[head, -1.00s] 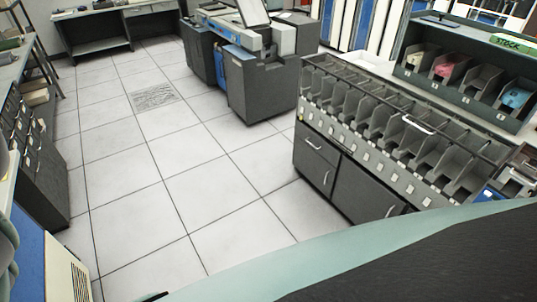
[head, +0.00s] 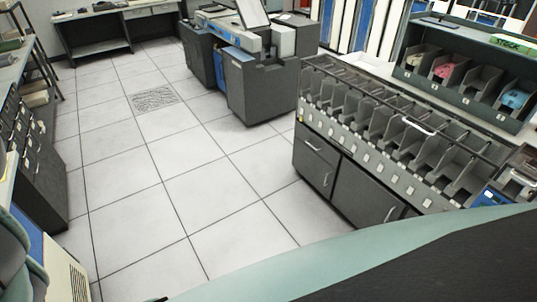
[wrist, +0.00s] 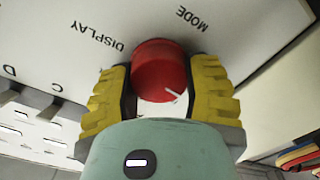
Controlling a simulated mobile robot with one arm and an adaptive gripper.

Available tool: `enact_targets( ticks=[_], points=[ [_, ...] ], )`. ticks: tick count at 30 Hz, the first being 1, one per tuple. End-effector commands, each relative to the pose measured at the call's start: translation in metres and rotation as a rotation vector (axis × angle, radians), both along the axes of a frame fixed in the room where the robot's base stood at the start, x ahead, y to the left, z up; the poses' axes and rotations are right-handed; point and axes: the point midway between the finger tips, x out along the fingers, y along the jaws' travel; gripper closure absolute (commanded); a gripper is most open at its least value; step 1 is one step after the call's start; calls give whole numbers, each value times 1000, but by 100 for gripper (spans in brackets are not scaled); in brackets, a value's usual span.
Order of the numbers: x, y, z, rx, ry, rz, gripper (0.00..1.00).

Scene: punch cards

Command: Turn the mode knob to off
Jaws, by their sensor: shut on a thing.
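The red mode knob (wrist: 160,72) shows in the wrist view on a pale panel (wrist: 75,20), just below the printed word MODE. It is round and has a small white pointer mark on its lower right part. My gripper (wrist: 162,85) has its two yellow ridged fingers on either side of the knob and is shut on it. The word DISPLAY is printed to the left of the knob. I see no OFF marking. The knob and my gripper's fingers are not visible in the head view.
Switches (wrist: 38,98) line the panel's left side in the wrist view. In the head view, a sorter with slots (head: 400,130) stands at right and a dark machine (head: 260,80) at the back. A shelf and cabinets line the left. The tiled floor (head: 180,180) between is clear.

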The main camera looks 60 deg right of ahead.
Motion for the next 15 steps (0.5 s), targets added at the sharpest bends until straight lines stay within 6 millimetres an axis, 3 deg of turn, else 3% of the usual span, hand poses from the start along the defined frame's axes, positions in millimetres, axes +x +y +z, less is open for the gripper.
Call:
enact_targets(
  ticks=[15],
  points=[
    [-2, 1, 1, -39, -102, 4, 85]
  ],
)
